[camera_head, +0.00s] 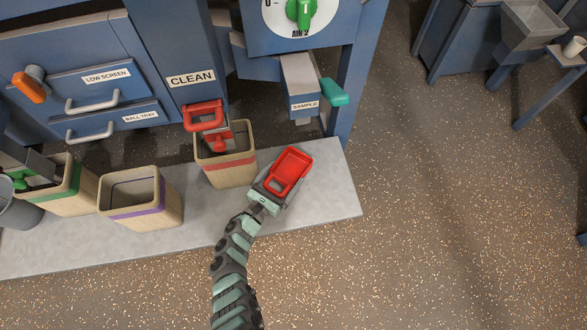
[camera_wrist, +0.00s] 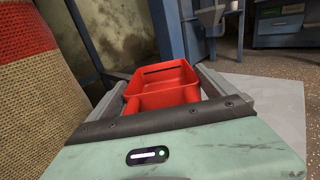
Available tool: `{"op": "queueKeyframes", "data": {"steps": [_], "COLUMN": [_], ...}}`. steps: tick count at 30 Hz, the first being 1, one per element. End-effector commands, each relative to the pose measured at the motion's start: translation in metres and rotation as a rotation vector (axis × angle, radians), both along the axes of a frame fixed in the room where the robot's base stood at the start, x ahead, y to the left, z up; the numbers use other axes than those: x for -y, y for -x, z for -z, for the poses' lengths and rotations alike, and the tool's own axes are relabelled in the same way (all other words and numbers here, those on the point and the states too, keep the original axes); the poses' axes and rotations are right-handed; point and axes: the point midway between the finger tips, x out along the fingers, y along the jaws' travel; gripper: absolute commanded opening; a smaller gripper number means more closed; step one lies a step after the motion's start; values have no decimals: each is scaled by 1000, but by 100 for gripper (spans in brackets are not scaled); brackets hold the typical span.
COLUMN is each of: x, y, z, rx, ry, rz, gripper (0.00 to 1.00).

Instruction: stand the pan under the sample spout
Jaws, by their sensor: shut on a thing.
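The pan is a red open tray (camera_head: 289,170) near the right end of the grey slab. It also shows between my fingers in the wrist view (camera_wrist: 163,80). My gripper (camera_head: 274,188) is shut on the pan. Whether the pan touches the slab I cannot tell. The sample spout (camera_head: 302,90) is a blue box labelled SAMPLE with a grey outlet below and a teal handle (camera_head: 335,92) at its right. In the head view the spout is above and slightly right of the pan, apart from it.
A sack with a red band (camera_head: 228,165) stands just left of the pan under the CLEAN spout and its red handle (camera_head: 204,117). A purple-banded sack (camera_head: 140,205) is further left. A blue post (camera_head: 352,80) stands right of the spout. The slab's right end (camera_head: 335,190) is clear.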

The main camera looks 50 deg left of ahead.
Motion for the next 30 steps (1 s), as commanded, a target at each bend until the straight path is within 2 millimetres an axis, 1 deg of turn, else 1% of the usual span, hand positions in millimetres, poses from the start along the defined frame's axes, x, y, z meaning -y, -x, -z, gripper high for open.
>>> {"op": "queueKeyframes", "data": {"steps": [1, 3, 5, 11, 14, 15, 18, 21, 30], "x": [-3, -6, -8, -12, -13, -13, -13, -14, -14], "y": [-13, -26, -35, -47, -57, -60, -59, -59, -58], "z": [3, 2, 1, 1, 2, 7, 29, 37, 36], "rx": [4, 3, 2, 1, 2, 1, -1, 0, 0], "ry": [-2, -3, -3, -1, 0, 1, 2, 0, -1], "rz": [4, 4, 3, 0, 3, 3, 2, 1, 0], "gripper": [51, 51, 51, 51, 51, 51, 51, 51, 51]}}
